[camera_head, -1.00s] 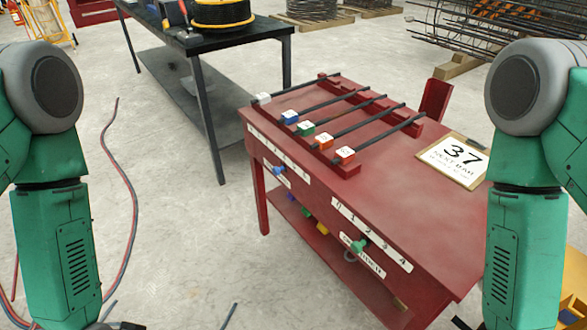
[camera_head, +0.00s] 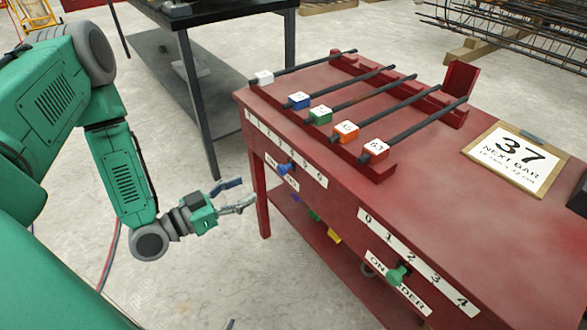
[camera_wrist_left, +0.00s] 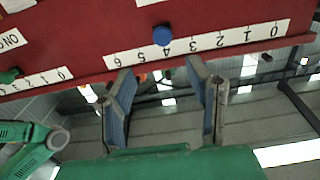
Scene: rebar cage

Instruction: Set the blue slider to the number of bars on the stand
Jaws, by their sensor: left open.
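The blue slider (camera_head: 285,168) is a knob on the front of the red table, below a white number strip (camera_head: 308,172). In the left wrist view, upside down, the blue slider (camera_wrist_left: 162,35) appears beside the 4 on its 0-to-6 strip (camera_wrist_left: 205,42). The stand (camera_head: 381,170) on the table top holds several dark bars (camera_head: 345,90) with white, blue, green and orange end tags. My left gripper (camera_head: 247,194) is open and empty, left of the slider and apart from it. It also shows in the left wrist view (camera_wrist_left: 160,78). My right gripper is out of view.
A green slider (camera_head: 398,274) sits under a 0-to-4 strip to the right. A board reading 37 NEXT BAR (camera_head: 518,155) lies on the table top. A black table (camera_head: 215,15) stands behind.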

